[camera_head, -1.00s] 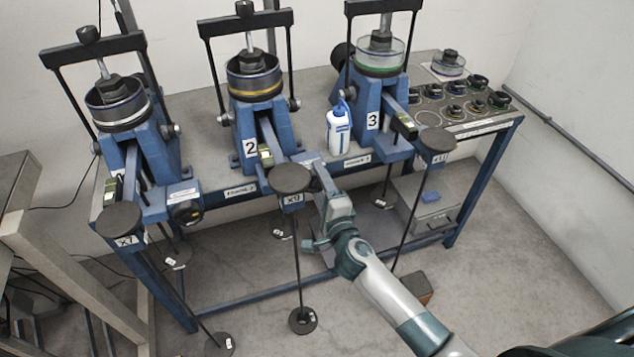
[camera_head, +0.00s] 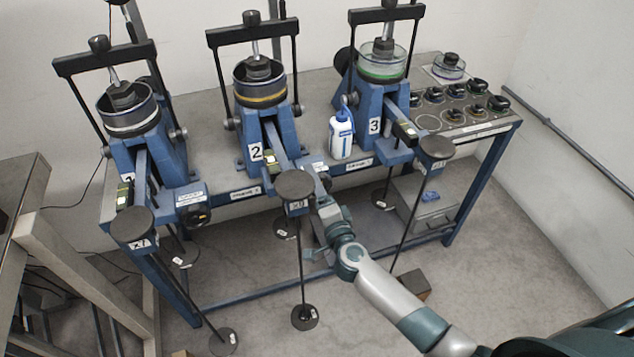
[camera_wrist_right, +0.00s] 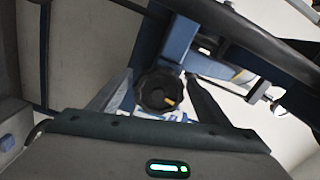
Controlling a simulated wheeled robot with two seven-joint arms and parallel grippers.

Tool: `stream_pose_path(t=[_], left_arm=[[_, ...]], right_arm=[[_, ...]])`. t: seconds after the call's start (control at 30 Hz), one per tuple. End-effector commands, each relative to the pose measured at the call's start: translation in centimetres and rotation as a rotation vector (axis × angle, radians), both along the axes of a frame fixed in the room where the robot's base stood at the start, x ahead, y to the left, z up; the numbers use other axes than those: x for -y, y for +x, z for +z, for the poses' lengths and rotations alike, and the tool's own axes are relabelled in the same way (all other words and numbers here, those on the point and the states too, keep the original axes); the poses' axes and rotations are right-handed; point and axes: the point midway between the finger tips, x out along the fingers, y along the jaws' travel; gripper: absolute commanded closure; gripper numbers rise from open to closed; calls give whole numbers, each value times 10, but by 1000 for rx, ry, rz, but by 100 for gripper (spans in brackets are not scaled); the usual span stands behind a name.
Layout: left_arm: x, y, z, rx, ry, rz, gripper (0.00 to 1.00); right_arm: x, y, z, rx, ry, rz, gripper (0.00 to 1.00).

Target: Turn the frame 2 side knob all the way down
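Frame 2 (camera_head: 252,125) is the blue middle stand with the "2" label, a pan with a yellow band and a lever arm ending in a dark round pad. Its side knob (camera_wrist_right: 157,90) is black and scalloped with an orange mark, which lies toward the lower right in the right wrist view. My right gripper (camera_wrist_right: 160,78) is open, with one finger on each side of the knob in that view; a gap shows beside it, and contact cannot be told. In the head view the right gripper (camera_head: 316,190) is beside frame 2's lever end, where the knob is largely hidden. My left gripper is not in view.
Frame 1 (camera_head: 150,165) stands left and frame 3 (camera_head: 375,110) right on the bench. A white bottle (camera_head: 341,138) stands between frames 2 and 3. Frame 2's hanging rod and weight (camera_head: 304,316) are close left of my right arm.

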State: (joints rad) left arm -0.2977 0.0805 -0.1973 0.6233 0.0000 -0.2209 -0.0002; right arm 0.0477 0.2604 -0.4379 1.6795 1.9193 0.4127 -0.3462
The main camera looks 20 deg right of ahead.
Motion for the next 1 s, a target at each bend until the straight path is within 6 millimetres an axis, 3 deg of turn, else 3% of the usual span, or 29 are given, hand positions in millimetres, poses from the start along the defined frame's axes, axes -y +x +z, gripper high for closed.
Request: stream_pose_path(t=[0.27,0.73,1.0], left_arm=[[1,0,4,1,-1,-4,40],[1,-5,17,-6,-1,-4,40],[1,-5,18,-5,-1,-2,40]], right_arm=[[3,-6,1,0,0,-4,30],[5,-51,2,1,-1,-6,30],[6,-59,1,2,-2,-6,30]])
